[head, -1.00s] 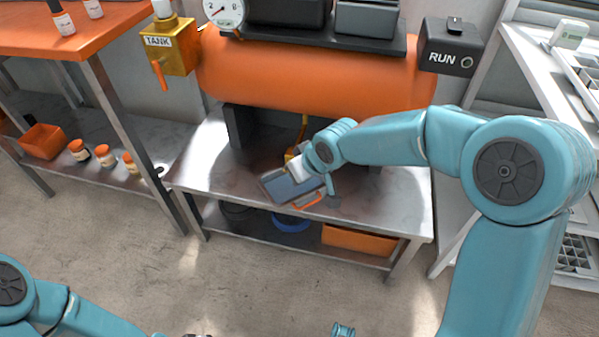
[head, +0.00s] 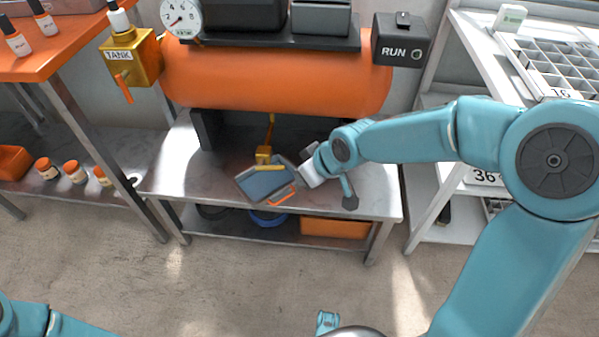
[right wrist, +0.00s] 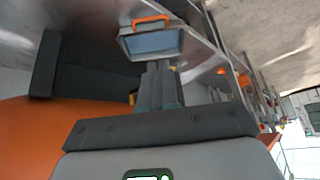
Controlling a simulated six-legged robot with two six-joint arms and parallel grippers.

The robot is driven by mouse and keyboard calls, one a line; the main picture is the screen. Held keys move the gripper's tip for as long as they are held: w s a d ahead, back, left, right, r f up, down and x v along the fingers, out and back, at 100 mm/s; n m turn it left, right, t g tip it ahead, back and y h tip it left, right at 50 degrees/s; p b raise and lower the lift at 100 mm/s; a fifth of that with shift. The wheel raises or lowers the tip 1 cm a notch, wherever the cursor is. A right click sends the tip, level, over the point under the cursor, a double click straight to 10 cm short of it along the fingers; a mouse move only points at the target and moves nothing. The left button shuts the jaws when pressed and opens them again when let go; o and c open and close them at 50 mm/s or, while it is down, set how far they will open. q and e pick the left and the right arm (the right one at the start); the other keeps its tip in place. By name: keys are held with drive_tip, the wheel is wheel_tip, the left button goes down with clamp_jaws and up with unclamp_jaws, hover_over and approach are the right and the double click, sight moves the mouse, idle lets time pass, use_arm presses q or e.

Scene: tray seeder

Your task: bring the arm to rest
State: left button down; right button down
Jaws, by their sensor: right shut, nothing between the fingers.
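My right arm (head: 405,140) reaches in from the right over the steel bench. My right gripper (right wrist: 158,88) is shut and empty in the right wrist view. Its pale body shows in the head view (head: 313,170), just right of a blue-grey tray with an orange handle (head: 265,184). The tray also shows beyond the fingertips in the right wrist view (right wrist: 152,43); I cannot tell whether they touch it. Part of my left arm (head: 50,322) shows at the lower left; its gripper is out of view.
An orange tank (head: 275,80) stands on the steel bench (head: 180,165), with a yellow drain valve (head: 263,155) beneath it. A RUN box (head: 402,40) is at the right. An orange bin (head: 335,228) sits on the low shelf. White shelving (head: 465,60) stands right. The floor in front is open.

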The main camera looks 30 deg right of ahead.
idle(0.3)
drive_tip(key=s+a+f+m+g+y, duration=0.15)
drive_tip(key=s+a+f, duration=0.25)
drive_tip(key=f, duration=0.5)
drive_tip(key=s+a+f+m+g, duration=0.1)
drive_tip(key=s+a+f+g, duration=0.15)
drive_tip(key=f, duration=0.55)
drive_tip(key=s+a+f+m+g, duration=0.25)
drive_tip(key=s+a+f, duration=0.25)
drive_tip(key=s+f, duration=0.65)
wheel_tip(320, 180, up, 29)
drive_tip(key=t+p, duration=0.1)
drive_tip(key=p, duration=2.6)
drive_tip(key=shift+s+r, duration=0.15)
drive_tip(key=shift+s, duration=0.2)
drive_tip(key=c, duration=1.4)
unclamp_jaws()
drive_tip(key=shift+r+p, duration=0.2)
drive_tip(key=shift+p, duration=0.15)
drive_tip(key=shift+c, duration=0.2)
drive_tip(key=shift+o, duration=0.2)
drive_tip(key=shift+f, duration=0.1)
